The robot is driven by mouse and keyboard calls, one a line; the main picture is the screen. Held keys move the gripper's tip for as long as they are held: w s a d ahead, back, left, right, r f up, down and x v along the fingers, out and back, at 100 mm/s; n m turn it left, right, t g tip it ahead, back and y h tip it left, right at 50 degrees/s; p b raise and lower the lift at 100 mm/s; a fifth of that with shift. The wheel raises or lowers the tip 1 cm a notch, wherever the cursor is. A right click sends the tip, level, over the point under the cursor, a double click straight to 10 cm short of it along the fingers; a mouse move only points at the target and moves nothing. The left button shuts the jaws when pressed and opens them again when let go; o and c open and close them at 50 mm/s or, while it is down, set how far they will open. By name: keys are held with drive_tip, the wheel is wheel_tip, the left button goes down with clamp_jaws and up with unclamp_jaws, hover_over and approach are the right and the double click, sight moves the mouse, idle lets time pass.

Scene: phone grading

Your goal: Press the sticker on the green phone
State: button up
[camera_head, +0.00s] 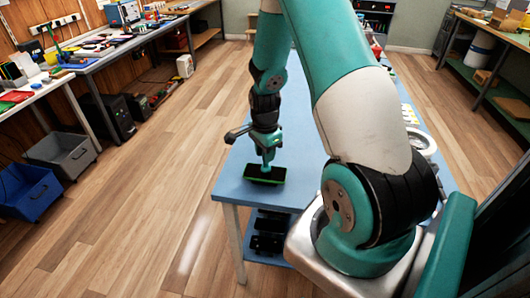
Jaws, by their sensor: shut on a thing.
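The green phone (265,175) shows as a dark slab with a bright green rim, near the front left corner of the blue table (231,180). My gripper (267,166) points down at it from above, its narrow teal fingers meeting the middle of the phone's upper edge. My gripper is shut on the phone. I cannot tell whether the phone touches the table top or hangs just above it. I see no sticker; it is too small to make out or hidden.
My own arm covers the table's middle and right. A white round thing (421,143) and yellow pieces (409,113) lie on its right side. Black items (271,231) stand on a shelf below. Bins (62,152) stand on the floor at left. Open floor lies left of the table.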

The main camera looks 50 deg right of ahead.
drive_tip(key=shift+r+p, duration=2.35)
drive_tip(key=shift+r, duration=0.8)
